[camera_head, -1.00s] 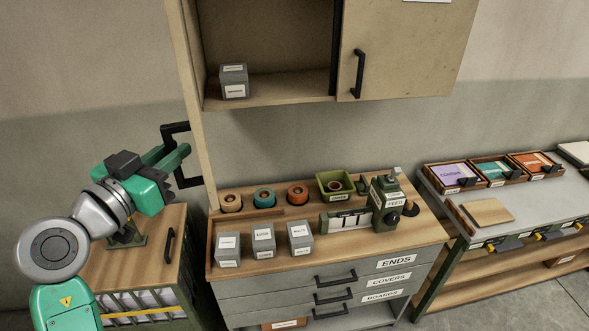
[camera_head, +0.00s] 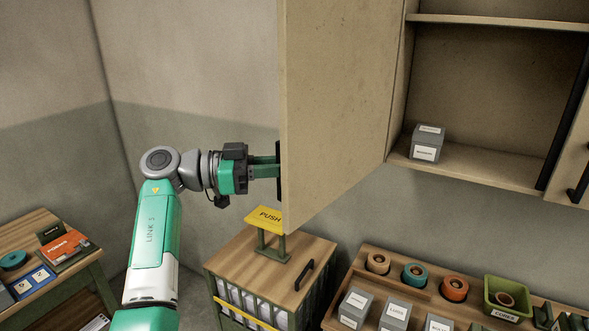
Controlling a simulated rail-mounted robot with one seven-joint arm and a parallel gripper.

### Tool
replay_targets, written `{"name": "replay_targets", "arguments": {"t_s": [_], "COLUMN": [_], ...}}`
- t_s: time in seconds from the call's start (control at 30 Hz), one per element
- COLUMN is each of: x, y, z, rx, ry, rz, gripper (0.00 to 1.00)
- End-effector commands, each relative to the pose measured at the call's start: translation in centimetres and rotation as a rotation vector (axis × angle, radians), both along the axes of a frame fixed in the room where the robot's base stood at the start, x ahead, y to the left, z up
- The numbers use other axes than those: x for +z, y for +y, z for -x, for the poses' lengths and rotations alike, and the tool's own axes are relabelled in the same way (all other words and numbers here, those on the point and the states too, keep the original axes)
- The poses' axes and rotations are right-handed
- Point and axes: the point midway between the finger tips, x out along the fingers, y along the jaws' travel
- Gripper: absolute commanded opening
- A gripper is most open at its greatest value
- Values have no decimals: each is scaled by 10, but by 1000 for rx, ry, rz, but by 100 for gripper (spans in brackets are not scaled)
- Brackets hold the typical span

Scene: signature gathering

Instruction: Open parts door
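The tan cabinet door (camera_head: 335,110) stands swung open on the left side of the wall cabinet (camera_head: 470,175). Its broad face is turned toward the camera, and its free edge is at the left.
Below the door stands a wooden-topped cart (camera_head: 262,262) with a yellow PUSH plate (camera_head: 268,218). A grey labelled box (camera_head: 430,143) sits inside the cabinet. A workbench with tape rolls (camera_head: 415,274) is at lower right, a side table (camera_head: 45,230) at lower left.

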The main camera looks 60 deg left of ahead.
Motion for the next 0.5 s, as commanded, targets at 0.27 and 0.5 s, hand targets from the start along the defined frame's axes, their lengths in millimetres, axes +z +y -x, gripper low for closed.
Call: {"name": "replay_targets", "arguments": {"t_s": [0.27,0.5], "x": [-8,-6], "y": [-3,-2], "z": [-6,-4], "rx": [-3,-2], "ry": [14,10], "rz": [3,2], "gripper": [0,35]}}
